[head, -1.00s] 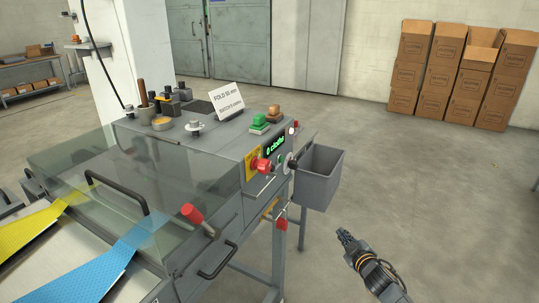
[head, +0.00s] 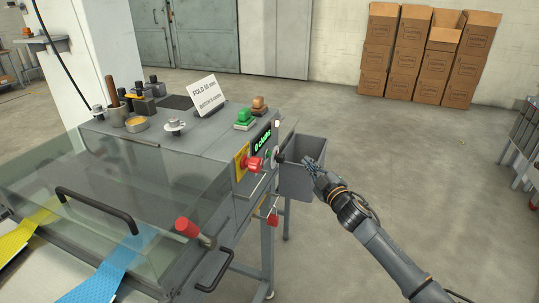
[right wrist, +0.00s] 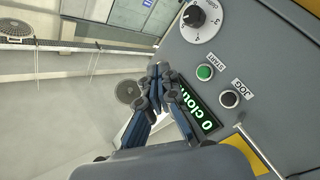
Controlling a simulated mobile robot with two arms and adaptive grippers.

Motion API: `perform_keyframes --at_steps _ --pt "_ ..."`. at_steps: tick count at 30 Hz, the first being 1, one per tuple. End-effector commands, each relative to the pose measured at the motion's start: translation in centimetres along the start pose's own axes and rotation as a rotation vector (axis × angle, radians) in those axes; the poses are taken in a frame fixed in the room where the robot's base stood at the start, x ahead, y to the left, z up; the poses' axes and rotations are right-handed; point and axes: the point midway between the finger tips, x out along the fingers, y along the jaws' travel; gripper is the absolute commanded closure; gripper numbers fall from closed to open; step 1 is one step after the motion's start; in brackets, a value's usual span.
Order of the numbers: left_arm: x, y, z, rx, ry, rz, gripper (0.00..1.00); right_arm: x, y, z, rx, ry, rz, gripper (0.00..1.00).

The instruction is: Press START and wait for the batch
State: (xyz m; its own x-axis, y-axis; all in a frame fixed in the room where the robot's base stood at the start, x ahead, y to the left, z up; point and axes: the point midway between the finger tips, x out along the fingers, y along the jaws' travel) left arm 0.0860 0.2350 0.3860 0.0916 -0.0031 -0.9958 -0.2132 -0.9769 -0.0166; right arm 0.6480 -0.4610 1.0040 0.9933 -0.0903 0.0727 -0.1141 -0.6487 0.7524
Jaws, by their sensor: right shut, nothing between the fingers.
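The green START button (right wrist: 205,72) is on the grey machine's control panel in the right wrist view, with the black JOG button (right wrist: 229,98) beside it. A numbered dial (right wrist: 201,20) is above. The green display (head: 262,138) reads "0 cloths"; part of it also shows in the right wrist view (right wrist: 207,117). My right gripper (head: 311,168) is shut and empty, to the right of the panel and apart from it in the head view. Its closed fingers (right wrist: 165,76) appear left of START in the wrist view. My left gripper is not in view.
A red stop knob (head: 254,163) on a yellow plate sits beside the display. A grey bin (head: 298,187) hangs right of the panel, near my right gripper. A red-tipped lever (head: 187,228) and clear cover (head: 95,180) are at front.

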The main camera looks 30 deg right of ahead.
Motion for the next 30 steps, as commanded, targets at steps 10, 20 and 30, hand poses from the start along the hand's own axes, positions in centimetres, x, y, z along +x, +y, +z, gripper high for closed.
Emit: perform_keyframes --at_steps 10,20,30 --pt "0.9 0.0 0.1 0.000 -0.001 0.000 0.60 2.1 -1.6 -1.4 0.002 0.001 0.001 1.00" --pt "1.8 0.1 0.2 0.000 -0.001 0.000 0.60 5.1 -3.8 -3.6 0.003 -0.001 0.001 1.00" --pt "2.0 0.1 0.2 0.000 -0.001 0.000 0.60 6.1 -4.5 -4.4 0.001 -0.002 -0.001 1.00"
